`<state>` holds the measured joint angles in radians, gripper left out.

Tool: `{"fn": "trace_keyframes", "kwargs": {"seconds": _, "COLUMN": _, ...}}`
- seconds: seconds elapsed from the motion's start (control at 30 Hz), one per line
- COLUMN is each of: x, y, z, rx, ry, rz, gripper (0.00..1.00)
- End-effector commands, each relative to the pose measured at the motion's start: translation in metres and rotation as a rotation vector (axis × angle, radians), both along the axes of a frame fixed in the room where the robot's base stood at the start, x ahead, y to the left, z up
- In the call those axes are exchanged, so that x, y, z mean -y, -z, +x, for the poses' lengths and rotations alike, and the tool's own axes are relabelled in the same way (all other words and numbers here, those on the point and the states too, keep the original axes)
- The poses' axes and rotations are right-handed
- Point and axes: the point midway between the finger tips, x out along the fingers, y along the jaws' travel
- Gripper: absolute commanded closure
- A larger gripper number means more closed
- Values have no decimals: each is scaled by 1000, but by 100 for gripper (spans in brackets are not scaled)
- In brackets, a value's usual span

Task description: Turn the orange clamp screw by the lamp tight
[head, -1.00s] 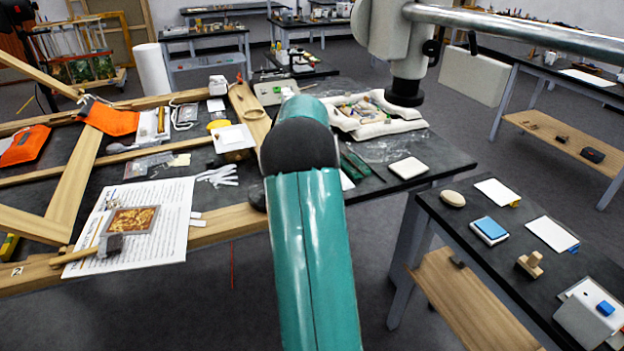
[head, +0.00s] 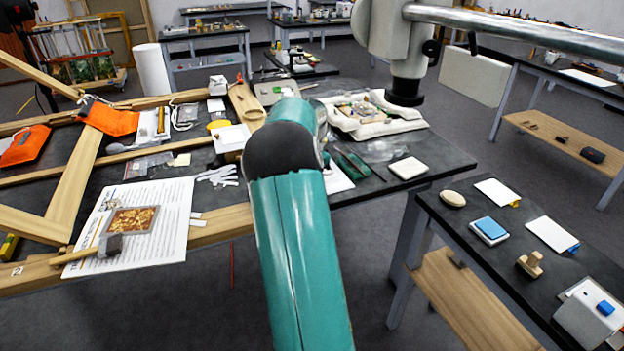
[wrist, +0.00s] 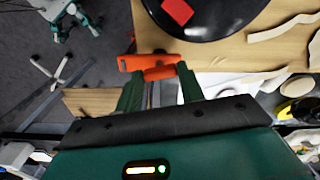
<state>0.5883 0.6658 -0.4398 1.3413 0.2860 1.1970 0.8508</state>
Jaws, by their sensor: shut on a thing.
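In the wrist view the orange clamp screw (wrist: 160,69) is at the edge of a wooden surface, with an orange bar across it. My gripper (wrist: 160,82) has its two green fingers on either side of the screw's lower part and is shut on it. A black round disc (wrist: 215,22) with a red patch lies just beyond; I cannot tell if it is the lamp's base. In the head view my arm hides the gripper and the screw.
The dark worktable (head: 440,160) carries wooden beams, a printed sheet (head: 150,250), orange pouches and a white padded tray (head: 375,128). A grey stand with a metal arm (head: 500,20) hangs over its right side. A side table (head: 480,240) stands at right.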

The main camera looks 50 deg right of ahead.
Motion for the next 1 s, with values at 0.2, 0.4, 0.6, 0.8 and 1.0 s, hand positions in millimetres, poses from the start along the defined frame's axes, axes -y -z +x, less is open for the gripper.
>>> {"fn": "trace_keyframes", "kwargs": {"seconds": 0.2, "x": 0, "y": -1, "z": 1, "rx": 2, "ry": 58, "rz": -1, "gripper": 85}}
{"fn": "trace_keyframes", "kwargs": {"seconds": 0.4, "x": 0, "y": -1, "z": 0, "rx": 3, "ry": 73, "rz": -1, "gripper": 85}}
{"fn": "trace_keyframes", "kwargs": {"seconds": 0.6, "x": 0, "y": -1, "z": 0, "rx": 3, "ry": 72, "rz": -1, "gripper": 85}}
{"fn": "trace_keyframes", "kwargs": {"seconds": 0.8, "x": 0, "y": -1, "z": 0, "rx": 2, "ry": 72, "rz": -1, "gripper": 40}}
{"fn": "trace_keyframes", "kwargs": {"seconds": 1.0, "x": 0, "y": 0, "z": 0, "rx": 1, "ry": 71, "rz": 0, "gripper": 40}}
